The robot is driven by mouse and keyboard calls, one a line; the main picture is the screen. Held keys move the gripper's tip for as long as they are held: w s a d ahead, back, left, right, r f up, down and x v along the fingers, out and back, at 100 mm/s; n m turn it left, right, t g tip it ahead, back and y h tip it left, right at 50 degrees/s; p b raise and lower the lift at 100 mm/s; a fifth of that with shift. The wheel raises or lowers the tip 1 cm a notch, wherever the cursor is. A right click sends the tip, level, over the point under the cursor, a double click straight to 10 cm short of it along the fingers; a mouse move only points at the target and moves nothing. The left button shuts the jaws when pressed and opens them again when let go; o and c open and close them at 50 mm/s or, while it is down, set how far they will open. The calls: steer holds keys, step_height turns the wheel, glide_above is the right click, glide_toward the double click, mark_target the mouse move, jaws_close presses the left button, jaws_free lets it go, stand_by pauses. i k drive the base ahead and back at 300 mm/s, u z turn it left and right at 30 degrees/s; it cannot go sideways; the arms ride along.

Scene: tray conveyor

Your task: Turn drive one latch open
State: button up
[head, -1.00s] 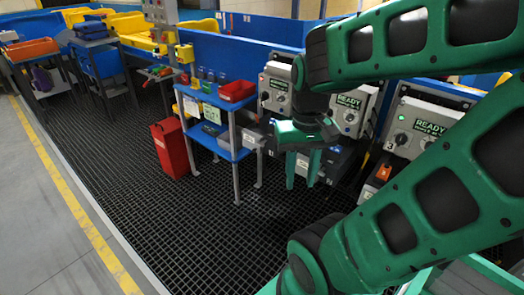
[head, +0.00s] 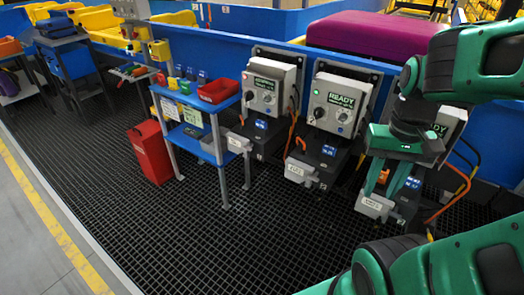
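Three grey control boxes stand in a row along the blue conveyor wall: a left box (head: 270,88), a middle box (head: 340,104) with a READY display, and a right box (head: 448,122) partly behind my arm. A dark drive unit with a pale front block sits below each: left (head: 262,128), middle (head: 322,155), right (head: 408,198). The numbers are too small to read, so I cannot tell drive one or its latch for sure.
A blue cart (head: 188,107) holding a red bin (head: 218,91) and small coloured items stands left of the drives. A red container (head: 150,152) stands beside it. Orange cables hang by the drive units. The black grating floor (head: 240,245) in front is clear. A purple load (head: 375,36) sits behind the wall.

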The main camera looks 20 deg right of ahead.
mark_target(248, 148)
steer(key=z, duration=0.1)
steer(key=i, duration=1)
steer(key=u, duration=0.05)
